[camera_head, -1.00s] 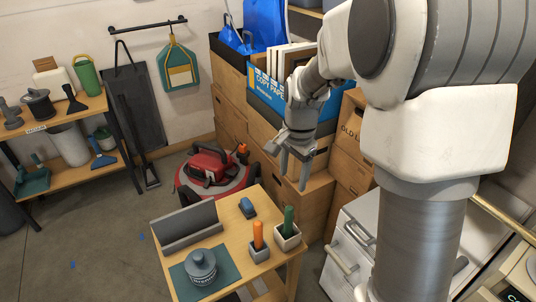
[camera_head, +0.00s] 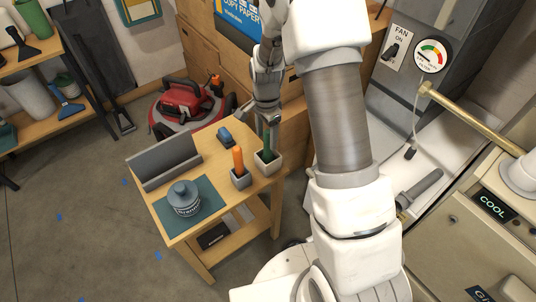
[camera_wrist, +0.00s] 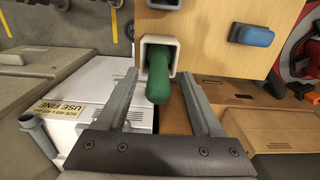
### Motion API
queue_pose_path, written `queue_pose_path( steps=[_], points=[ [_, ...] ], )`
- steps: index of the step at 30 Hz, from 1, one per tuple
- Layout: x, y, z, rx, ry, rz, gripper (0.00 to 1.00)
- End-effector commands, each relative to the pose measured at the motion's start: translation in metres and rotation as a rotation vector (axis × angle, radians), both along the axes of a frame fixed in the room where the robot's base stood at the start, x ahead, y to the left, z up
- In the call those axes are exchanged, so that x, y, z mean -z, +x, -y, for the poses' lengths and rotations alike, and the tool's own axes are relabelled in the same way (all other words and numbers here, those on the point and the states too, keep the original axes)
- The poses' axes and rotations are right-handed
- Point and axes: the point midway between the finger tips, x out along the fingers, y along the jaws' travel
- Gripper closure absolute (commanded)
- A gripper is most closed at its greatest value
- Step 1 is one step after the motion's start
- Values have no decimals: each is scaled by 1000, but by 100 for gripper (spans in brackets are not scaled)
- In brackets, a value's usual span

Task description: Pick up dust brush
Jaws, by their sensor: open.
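A green handle (camera_head: 266,141) stands upright in a pale square pot (camera_head: 267,163) at the table's right corner; whatever is at its lower end is hidden in the pot, so I cannot confirm it is the dust brush. My gripper (camera_head: 268,118) is just above this handle, pointing down. In the wrist view my open gripper (camera_wrist: 160,76) has a finger on each side of the green handle (camera_wrist: 158,86), with gaps beside it. An orange handle (camera_head: 238,159) stands in a grey pot (camera_head: 241,178) to the left.
The small wooden table (camera_head: 208,144) also carries a blue block-like item (camera_head: 225,136), a grey upright holder (camera_head: 165,162) and a blue-grey jar (camera_head: 184,198) on a dark mat. A red vacuum (camera_head: 185,102) and cardboard boxes stand behind. A white cabinet is at right.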

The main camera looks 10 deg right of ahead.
Motion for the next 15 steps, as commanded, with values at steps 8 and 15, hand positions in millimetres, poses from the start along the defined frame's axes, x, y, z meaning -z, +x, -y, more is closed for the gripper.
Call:
queue_pose_path(
  steps=[8,15],
  points=[
    [17,0,2,1,1,-1,32],
    [53,0,6,-1,1,-4,32]
  ],
)
